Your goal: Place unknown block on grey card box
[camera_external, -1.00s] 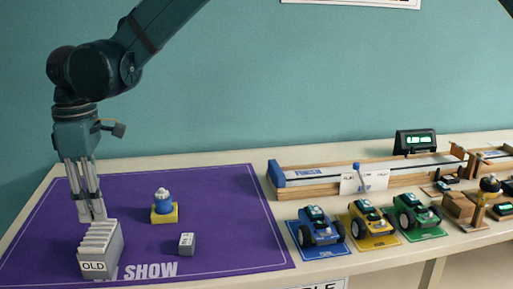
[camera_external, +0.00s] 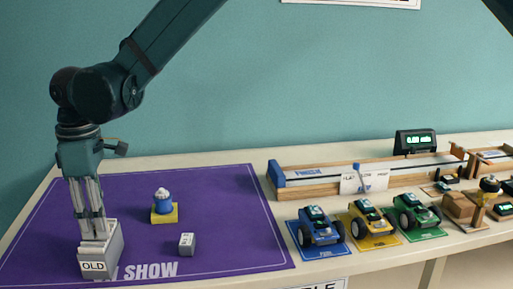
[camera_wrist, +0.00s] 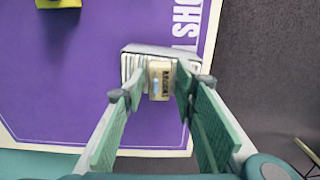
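The grey card box (camera_external: 95,265), labelled OLD, stands at the front left of the purple mat. In the wrist view the box (camera_wrist: 150,50) shows from above with pale ridges along its left. My gripper (camera_external: 94,240) points straight down at the top of the box. Its two fingers (camera_wrist: 157,85) look apart, on either side of a beige piece (camera_wrist: 160,78) with dark lettering; I cannot tell whether they touch it. A small grey block (camera_external: 187,244) with dark marks sits on the mat, right of the box and apart from it.
A blue-and-white object (camera_external: 162,200) stands on a yellow block (camera_external: 164,214) behind the grey block. Several toy cars (camera_external: 321,228) and a wooden track (camera_external: 320,190) lie to the right. The purple mat (camera_external: 235,225) is clear at right.

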